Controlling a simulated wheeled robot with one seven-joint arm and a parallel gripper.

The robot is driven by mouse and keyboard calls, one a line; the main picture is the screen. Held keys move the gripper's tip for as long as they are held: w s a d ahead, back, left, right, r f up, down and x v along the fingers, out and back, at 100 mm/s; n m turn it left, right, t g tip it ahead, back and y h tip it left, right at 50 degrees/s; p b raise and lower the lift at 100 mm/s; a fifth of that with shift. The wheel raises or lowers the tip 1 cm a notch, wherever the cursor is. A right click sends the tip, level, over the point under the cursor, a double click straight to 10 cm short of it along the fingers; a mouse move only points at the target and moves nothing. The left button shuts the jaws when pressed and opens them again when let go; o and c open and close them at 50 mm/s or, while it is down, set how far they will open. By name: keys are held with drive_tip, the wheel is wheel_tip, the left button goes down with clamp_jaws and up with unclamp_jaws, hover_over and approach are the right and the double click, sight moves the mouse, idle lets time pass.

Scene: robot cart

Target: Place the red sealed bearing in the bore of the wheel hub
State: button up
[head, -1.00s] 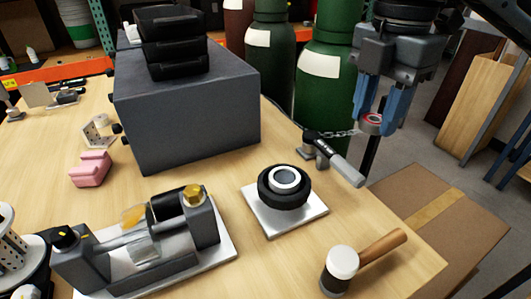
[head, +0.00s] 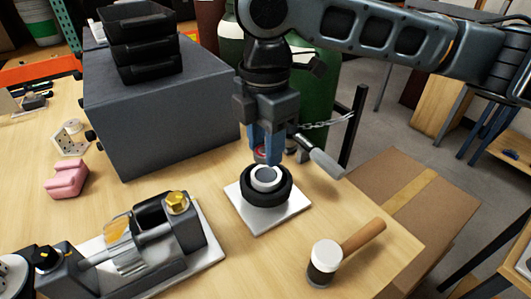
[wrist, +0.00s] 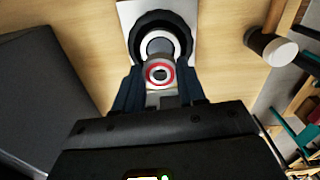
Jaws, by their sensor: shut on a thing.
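The wheel hub (head: 266,193) is a black ring with a pale metal collar around its bore, on a white square plate (head: 246,218). It also shows in the wrist view (wrist: 178,28). My gripper (head: 265,155) is shut on the red sealed bearing (head: 260,156), a small red-faced ring that shows clearly between the fingers in the wrist view (wrist: 159,74). In the head view the bearing is just above and behind the hub, partly hidden by the fingers. In the wrist view it is nearer than the hub and overlaps the lower part of its collar.
A mallet (head: 342,252) lies right of the hub plate. A clamp fixture with a shaft (head: 130,240) stands at front left. A large grey box (head: 160,110) with black trays is behind left. A lever tool (head: 322,158) stands close right of my gripper.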

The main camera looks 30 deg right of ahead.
sight(265, 176)
drive_tip(key=shift+f, duration=1.55)
drive_tip(key=shift+f, duration=0.6)
drive_tip(key=o, duration=1.2)
drive_tip(key=shift+c, duration=0.2)
wheel_tip(265, 176, up, 13)
drive_tip(key=shift+b, duration=0.45)
drive_tip(key=shift+r, duration=0.1)
